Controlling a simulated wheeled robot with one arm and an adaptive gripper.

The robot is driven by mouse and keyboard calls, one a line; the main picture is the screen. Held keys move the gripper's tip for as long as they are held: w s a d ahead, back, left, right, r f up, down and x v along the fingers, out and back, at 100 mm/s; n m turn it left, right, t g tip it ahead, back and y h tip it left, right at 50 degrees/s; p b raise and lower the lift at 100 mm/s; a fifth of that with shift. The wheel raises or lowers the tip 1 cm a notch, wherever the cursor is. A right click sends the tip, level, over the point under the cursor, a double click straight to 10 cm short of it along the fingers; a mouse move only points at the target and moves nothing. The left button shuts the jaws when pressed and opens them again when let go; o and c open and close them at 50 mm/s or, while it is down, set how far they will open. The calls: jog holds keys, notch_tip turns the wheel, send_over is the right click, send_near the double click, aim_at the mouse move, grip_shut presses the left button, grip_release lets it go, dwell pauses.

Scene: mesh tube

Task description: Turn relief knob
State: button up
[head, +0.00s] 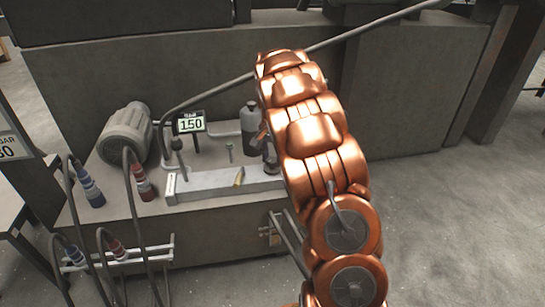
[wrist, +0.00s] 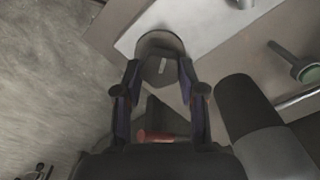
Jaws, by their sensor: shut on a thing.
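The relief knob (wrist: 161,50) is a dark, round knob with a pale mark on its face. In the wrist view it sits between the fingertips of my gripper (wrist: 160,75), at the edge of a pale metal block. The fingers close on it from both sides. In the head view my gripper (head: 268,148) is at the right end of the long pale block (head: 207,187), mostly hidden by my copper arm. The knob shows there only as a small dark shape, hard to make out. A display (head: 191,123) behind the block reads 150.
A grey bottle with a dark top (head: 249,130) stands close behind my gripper; it also shows in the wrist view (wrist: 250,115). A motor (head: 127,132) and hoses with blue (head: 91,188) and red (head: 143,183) couplings are at left. Open floor lies at right.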

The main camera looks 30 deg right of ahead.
aim_at(272, 159)
jog(key=shift+r, duration=0.1)
jog(key=shift+r+n+p, duration=0.15)
jog(key=shift+n+p, duration=0.35)
jog(key=shift+p, duration=0.5)
jog(key=n+p, duration=0.2)
jog(key=p, duration=0.1)
jog(key=shift+a+r, duration=0.1)
jog(key=n+p, duration=0.4)
jog(key=p, duration=0.1)
jog(key=shift+f+n, duration=0.25)
jog(key=shift+n, duration=0.15)
jog(key=shift+f, duration=0.1)
jog(key=o, duration=1.1)
jog(key=shift+o, duration=0.2)
notch_tip(272, 159, up, 12)
